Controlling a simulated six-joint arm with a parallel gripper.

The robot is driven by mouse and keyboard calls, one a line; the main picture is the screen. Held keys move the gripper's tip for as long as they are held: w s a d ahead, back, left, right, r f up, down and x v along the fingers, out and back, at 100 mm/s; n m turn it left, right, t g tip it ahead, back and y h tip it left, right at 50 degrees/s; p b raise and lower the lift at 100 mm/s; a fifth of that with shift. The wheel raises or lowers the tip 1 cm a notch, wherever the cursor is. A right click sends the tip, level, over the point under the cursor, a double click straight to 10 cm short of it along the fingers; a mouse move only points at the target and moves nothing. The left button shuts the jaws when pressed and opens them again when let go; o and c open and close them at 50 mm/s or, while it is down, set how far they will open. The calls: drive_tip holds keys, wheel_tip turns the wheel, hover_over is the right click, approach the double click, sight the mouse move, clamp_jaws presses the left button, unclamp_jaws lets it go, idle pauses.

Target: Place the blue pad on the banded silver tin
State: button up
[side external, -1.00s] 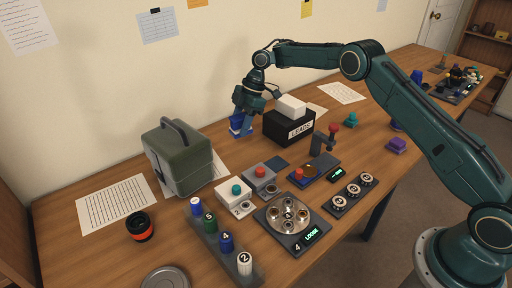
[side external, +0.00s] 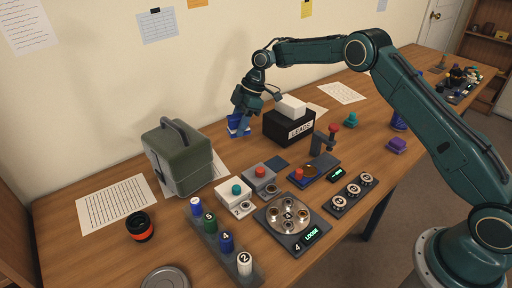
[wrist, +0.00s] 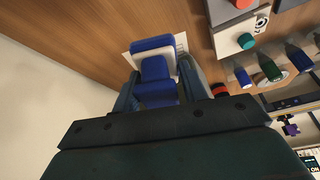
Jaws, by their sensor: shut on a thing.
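My gripper (side external: 242,114) points down near the wall, left of the black LEADS box, and is shut on a blue piece (side external: 234,121), which I take to be the blue pad. In the wrist view, the blue pad (wrist: 156,70) sits between my two fingers (wrist: 158,92). Another blue piece with a white edge (wrist: 152,44) shows just beyond it; whether they touch I cannot tell. A round silver tin (side external: 165,279) lies at the front left, cut off by the picture's bottom edge. Its bands cannot be made out. My gripper is far from it.
The black LEADS box (side external: 289,128) with a white block stands right of my gripper. A green case (side external: 178,160) stands to the left. A black-and-orange cup (side external: 140,228) and a rack of numbered bottles (side external: 229,250) flank the tin's area. Switch boxes (side external: 234,196) fill the middle.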

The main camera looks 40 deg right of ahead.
drive_tip(key=shift+s+a+r+m+t, duration=0.2)
drive_tip(key=shift+s+m, duration=0.1)
drive_tip(key=shift+m, duration=0.3)
drive_tip(key=shift+s+a+r+m+t, duration=0.2)
drive_tip(key=shift+s+m, duration=0.1)
drive_tip(key=shift+m, duration=0.3)
drive_tip(key=s+d+m+t+h, duration=0.2)
drive_tip(key=s+m+h, duration=0.1)
drive_tip(key=s+m, duration=0.8)
drive_tip(key=n+g+y, duration=0.2)
drive_tip(key=n+g, duration=0.5)
drive_tip(key=n, duration=1.9)
hover_over(159, 280)
drive_tip(key=s, duration=0.2)
drive_tip(key=shift+s+f, duration=0.15)
drive_tip(key=shift+f, duration=3.6)
drive_tip(key=shift+f, duration=0.1)
